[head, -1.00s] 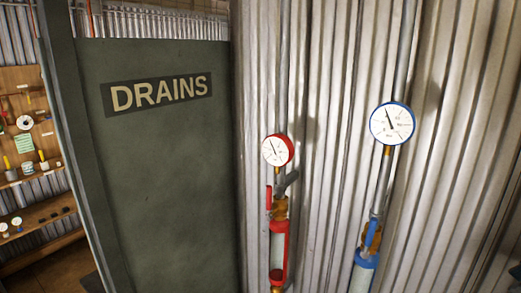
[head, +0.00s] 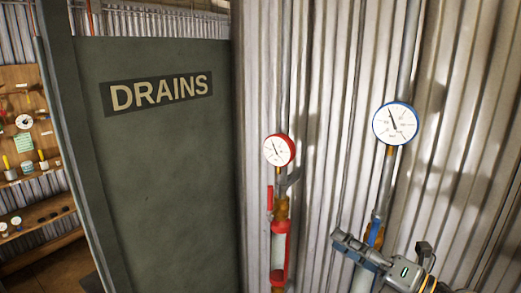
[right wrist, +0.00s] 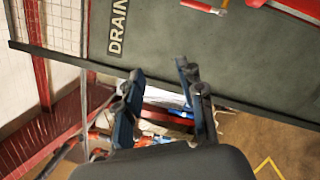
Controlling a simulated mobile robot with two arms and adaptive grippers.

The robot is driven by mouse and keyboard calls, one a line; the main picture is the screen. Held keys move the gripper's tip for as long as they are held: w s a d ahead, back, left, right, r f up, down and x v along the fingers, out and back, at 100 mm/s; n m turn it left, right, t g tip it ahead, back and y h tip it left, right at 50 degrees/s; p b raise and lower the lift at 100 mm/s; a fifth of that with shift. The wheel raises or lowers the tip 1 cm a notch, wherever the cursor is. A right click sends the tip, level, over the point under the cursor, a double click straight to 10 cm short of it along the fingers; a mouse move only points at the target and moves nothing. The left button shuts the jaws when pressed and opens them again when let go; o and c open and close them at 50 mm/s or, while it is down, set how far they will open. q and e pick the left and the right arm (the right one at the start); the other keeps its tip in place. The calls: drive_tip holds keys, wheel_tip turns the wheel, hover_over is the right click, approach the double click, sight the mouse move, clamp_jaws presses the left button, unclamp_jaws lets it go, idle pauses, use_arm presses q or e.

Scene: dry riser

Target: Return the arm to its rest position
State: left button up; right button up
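My right gripper (head: 341,240) shows at the lower right of the head view, its arm coming in from the bottom right corner. It points left, in front of the blue riser fitting (head: 375,235), and hides part of it. In the right wrist view my right gripper (right wrist: 160,78) has its two fingers spread apart with nothing between them. I cannot tell from the head view whether it touches the fitting. My left gripper is in no frame.
A red-rimmed gauge (head: 279,150) and a blue-rimmed gauge (head: 395,124) sit on pipes along the corrugated wall (head: 335,110). A dark green DRAINS panel (head: 160,170) stands at left. Wooden shelves (head: 40,214) lie beyond it.

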drive_tip(key=s+d+f+m+h, duration=0.3)
drive_tip(key=f+m+h, duration=0.5)
drive_tip(key=m, duration=0.4)
drive_tip(key=s+d+f+m+h, duration=0.35)
drive_tip(key=f+m+h, duration=0.35)
drive_tip(key=f+m, duration=0.5)
drive_tip(key=s+a+f+m+g, duration=0.1)
drive_tip(key=s+f+m+g, duration=0.4)
drive_tip(key=s, duration=0.5)
drive_tip(key=s+a+f+m+g, duration=0.25)
drive_tip(key=s+f+g, duration=0.35)
drive_tip(key=s, duration=0.5)
wheel_tip(320, 180, down, 32)
drive_tip(key=s+b, duration=0.1)
drive_tip(key=b, duration=0.5)
drive_tip(key=s+d+f+b, duration=0.2)
drive_tip(key=s+f, duration=0.6)
drive_tip(key=f, duration=0.2)
drive_tip(key=s+d+f+g+b, duration=0.1)
drive_tip(key=s+f+b, duration=0.1)
drive_tip(key=s+f, duration=0.6)
wheel_tip(320, 180, down, 3)
drive_tip(key=shift+s+d+f+y, duration=0.1)
drive_tip(key=shift+s+d+y, duration=0.2)
drive_tip(key=shift+s+d, duration=0.1)
